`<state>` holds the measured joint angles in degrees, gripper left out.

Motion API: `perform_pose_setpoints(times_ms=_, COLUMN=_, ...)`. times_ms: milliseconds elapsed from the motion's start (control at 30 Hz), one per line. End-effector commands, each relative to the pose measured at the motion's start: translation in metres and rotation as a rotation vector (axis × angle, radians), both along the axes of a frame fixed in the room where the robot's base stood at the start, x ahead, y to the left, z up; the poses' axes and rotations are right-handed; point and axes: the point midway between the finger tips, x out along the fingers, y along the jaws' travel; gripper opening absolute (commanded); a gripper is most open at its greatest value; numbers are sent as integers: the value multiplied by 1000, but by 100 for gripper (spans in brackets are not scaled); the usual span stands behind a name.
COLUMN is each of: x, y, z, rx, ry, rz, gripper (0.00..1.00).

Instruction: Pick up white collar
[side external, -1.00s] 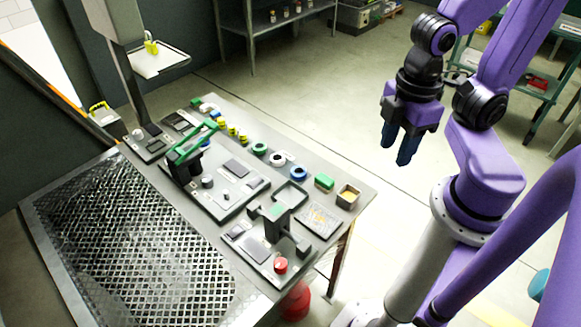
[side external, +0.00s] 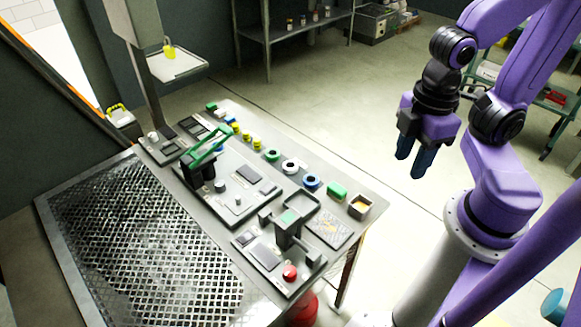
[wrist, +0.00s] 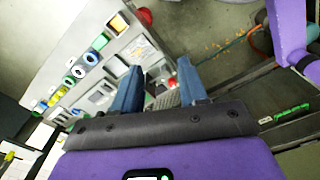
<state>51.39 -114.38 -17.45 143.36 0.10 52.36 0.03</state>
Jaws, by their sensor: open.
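The white collar (side external: 291,166) is a white ring with a dark centre. It lies on the grey workbench in a row of parts, between a green ring (side external: 272,154) and a blue ring (side external: 311,181). In the wrist view the white collar (wrist: 78,72) is small, left of my fingers. My gripper (side external: 411,163) is open and empty, pointing down in the air to the right of the bench, well above and away from the collar. In the wrist view my gripper (wrist: 162,75) shows two separate blue fingers with nothing between them.
A green block (side external: 337,190) and an open box (side external: 360,206) continue the row at the right. Yellow-black parts (side external: 246,136) continue it at the left. A fixture with a green handle (side external: 207,148) and a press with a red knob (side external: 290,272) stand on the bench.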

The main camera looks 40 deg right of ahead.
Motion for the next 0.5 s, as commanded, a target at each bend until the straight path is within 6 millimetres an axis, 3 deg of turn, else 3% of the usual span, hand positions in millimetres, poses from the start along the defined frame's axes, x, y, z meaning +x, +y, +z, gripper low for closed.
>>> perform_pose_setpoints(times_ms=200, x=0, y=0, z=0, rx=0, ry=0, rz=0, gripper=43)
perform_pose_setpoints(times_ms=300, x=0, y=0, z=0, rx=0, ry=0, rz=0, gripper=75)
perform_pose_setpoints(times_ms=500, x=0, y=0, z=0, rx=0, ry=0, rz=0, gripper=76)
